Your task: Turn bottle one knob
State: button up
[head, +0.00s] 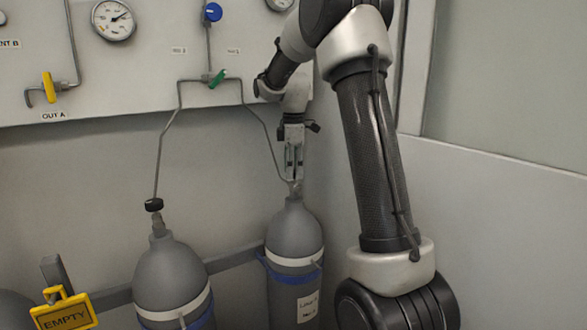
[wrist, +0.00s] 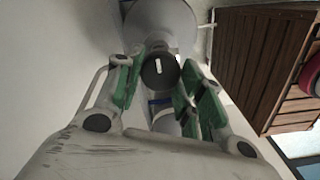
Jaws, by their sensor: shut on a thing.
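A grey gas bottle (head: 294,235) with a blue strap and a white label stands on the right in the head view. My gripper (head: 294,172) points down onto the top of this bottle. In the wrist view, a round black knob (wrist: 160,70) with a white mark sits between the two green finger pads of my gripper (wrist: 162,76). My gripper is shut on this knob. In the head view the fingers hide the knob. The label is too small to read fully, so I cannot tell the bottle's number.
A second grey bottle (head: 173,277) with a black knob (head: 154,204) stands to the left. Thin pipes run up to a wall panel (head: 150,60) with gauges and coloured valves. A yellow EMPTY sign (head: 65,314) hangs at lower left. A wall (head: 490,220) bounds the right.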

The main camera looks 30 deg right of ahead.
jog(key=o, duration=1)
notch_tip(320, 180, up, 12)
dwell(0.3)
